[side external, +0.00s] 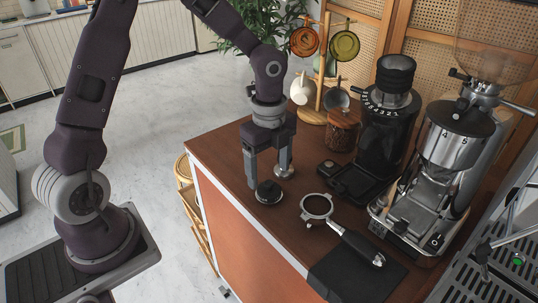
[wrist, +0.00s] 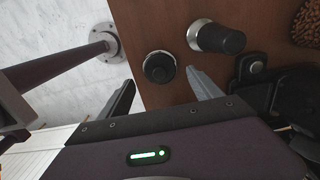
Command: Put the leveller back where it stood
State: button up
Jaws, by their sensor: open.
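The leveller, a squat black puck with a knob and a pale metal rim, stands on the brown counter near its left edge; it shows in the side view (side external: 268,193) and the wrist view (wrist: 159,67). My gripper (side external: 268,179) is open with its fingers pointing down, close to the leveller. In the wrist view the fingertips (wrist: 160,77) lie to either side of the leveller, with a gap on each side. I cannot tell whether they reach down to its height.
A tamper (wrist: 218,38) with a black handle and silver base stands close to the right finger. A portafilter (side external: 340,230) lies in front, its handle over a black mat (side external: 350,275). Grinders (side external: 385,130), a bean jar (side external: 341,132) and a mug tree (side external: 322,75) stand behind.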

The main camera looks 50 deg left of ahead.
aim_at(269, 182)
jog(key=s+r+n+y, duration=0.1)
jog(key=s+r+n, duration=0.25)
jog(key=r, duration=0.75)
jog(key=s+r+n+t, duration=0.2)
jog(key=s+n, duration=0.5)
jog(key=s, duration=0.1)
jog(key=s+r+n+t+h, duration=0.1)
jog(key=s+r+n+t, duration=0.2)
jog(key=s+n, duration=0.4)
jog(key=shift+s+d+r+t, duration=0.25)
jog(key=shift+s+d+t, duration=0.1)
jog(key=shift+s, duration=0.55)
